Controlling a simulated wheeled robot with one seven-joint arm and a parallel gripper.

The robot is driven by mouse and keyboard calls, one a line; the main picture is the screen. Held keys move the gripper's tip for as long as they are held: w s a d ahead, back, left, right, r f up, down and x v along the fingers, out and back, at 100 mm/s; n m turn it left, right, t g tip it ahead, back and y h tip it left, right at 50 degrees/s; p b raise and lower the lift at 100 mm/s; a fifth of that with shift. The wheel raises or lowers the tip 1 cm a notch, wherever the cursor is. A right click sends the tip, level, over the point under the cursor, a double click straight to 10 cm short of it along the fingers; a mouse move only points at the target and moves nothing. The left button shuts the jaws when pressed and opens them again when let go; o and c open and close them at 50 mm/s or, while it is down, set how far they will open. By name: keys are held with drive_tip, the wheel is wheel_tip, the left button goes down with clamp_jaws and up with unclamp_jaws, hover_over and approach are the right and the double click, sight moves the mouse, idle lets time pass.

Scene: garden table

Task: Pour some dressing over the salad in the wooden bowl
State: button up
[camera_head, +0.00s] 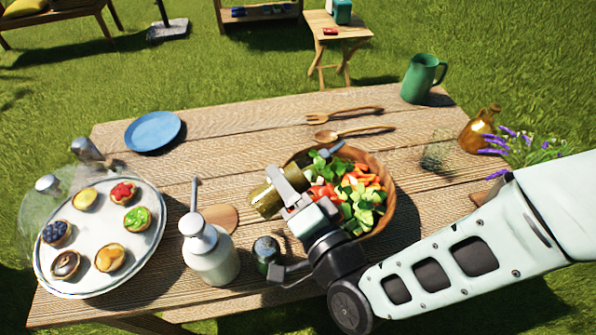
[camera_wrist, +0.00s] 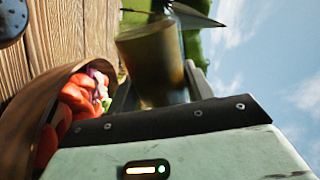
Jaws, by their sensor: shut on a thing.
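The wooden bowl (camera_head: 388,212) stands near the middle of the table, filled with salad (camera_head: 360,190) of green leaves, red and orange pieces. My gripper (camera_head: 287,186) is shut on an olive-brown dressing bottle (camera_head: 264,199), at the bowl's left side. The bottle is tipped well over, its wide end at the left and its narrow end pointing up-right over the salad. In the wrist view the bottle (camera_wrist: 150,58) sits between the fingers, and the bowl's rim (camera_wrist: 30,105) shows at lower left. My gripper hides part of the bottle and bowl. I see no clear stream of dressing.
A white pump bottle (camera_head: 211,253) and a small dark shaker (camera_head: 266,252) stand close left of my arm. A tart platter (camera_head: 100,230) and blue plate (camera_head: 153,131) are at left. Wooden servers (camera_head: 352,133), a green pitcher (camera_head: 422,80) and an amber jug (camera_head: 478,132) are behind and right.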

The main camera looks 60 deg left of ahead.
drive_tip(key=shift+s+r+m+p, duration=0.15)
drive_tip(key=shift+s+m+p, duration=0.25)
drive_tip(key=shift+m, duration=0.6)
drive_tip(key=shift+r+m, duration=0.1)
drive_tip(key=shift+m, duration=0.6)
drive_tip(key=r+m, duration=0.1)
drive_tip(key=m, duration=0.1)
drive_tip(key=shift+w+r+m, duration=0.2)
drive_tip(key=shift+r+m, duration=0.1)
drive_tip(key=shift+r, duration=0.05)
drive_tip(key=shift+r+m, duration=0.85)
drive_tip(key=shift+m, duration=0.45)
idle(1.9)
